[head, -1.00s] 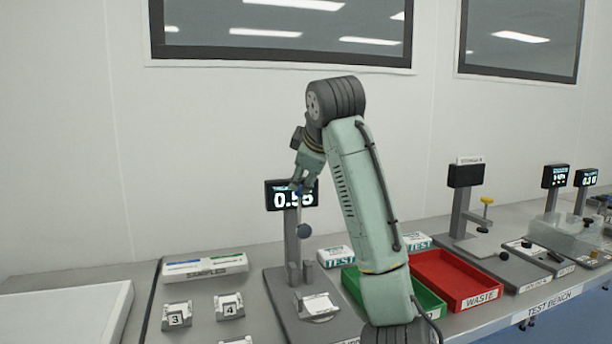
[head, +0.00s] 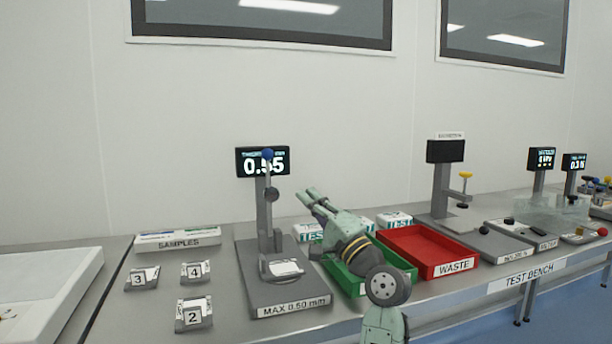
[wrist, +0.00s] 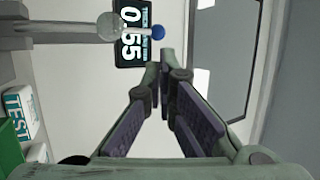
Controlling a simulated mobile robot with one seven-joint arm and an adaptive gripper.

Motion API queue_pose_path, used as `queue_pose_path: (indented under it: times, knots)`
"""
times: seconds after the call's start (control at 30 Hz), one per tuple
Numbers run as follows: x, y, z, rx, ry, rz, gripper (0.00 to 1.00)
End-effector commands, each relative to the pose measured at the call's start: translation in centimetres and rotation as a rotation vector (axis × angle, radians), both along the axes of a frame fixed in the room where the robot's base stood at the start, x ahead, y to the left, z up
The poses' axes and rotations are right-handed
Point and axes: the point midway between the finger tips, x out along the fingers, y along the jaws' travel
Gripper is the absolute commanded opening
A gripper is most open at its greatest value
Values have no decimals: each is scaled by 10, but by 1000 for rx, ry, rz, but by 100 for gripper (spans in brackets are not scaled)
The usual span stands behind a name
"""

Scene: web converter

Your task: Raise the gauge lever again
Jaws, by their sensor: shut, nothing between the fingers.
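The thickness gauge stands on the bench, with a grey column (head: 264,222) and a display (head: 250,161) reading 0.55. Its lever ends in a blue ball (head: 267,153), up in front of the display; a grey round knob (head: 271,195) is below it. A pale sample (head: 285,268) lies at the column's foot. My gripper (head: 306,193) is right of the column, apart from the lever, with empty, shut fingers. In the wrist view the fingertips (wrist: 167,56) are shut, with the blue ball (wrist: 158,32) and display (wrist: 133,40) beyond them.
A green tray (head: 345,282) lies under my arm and a red WASTE tray (head: 440,243) is to its right. Sample holders (head: 194,314) and a SAMPLES box (head: 178,240) are left of the gauge. Another stand (head: 441,190) is farther right.

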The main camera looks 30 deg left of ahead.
Motion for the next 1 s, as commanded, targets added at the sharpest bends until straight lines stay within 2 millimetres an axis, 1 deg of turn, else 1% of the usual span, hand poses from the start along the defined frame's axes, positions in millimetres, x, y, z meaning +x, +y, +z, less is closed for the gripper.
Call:
queue_pose_path:
  times: [0.17, 0.5, 0.63, 0.8, 1.0]
  knots:
    - [5, 15, 12, 8, 10, 7, 0]
    - [27, 75, 45, 4, 9, 5, 0]
    - [34, 95, 55, 3, 9, 6, 0]
    - [40, 111, 62, 3, 8, 3, 0]
    - [43, 117, 63, 3, 8, 2, 0]
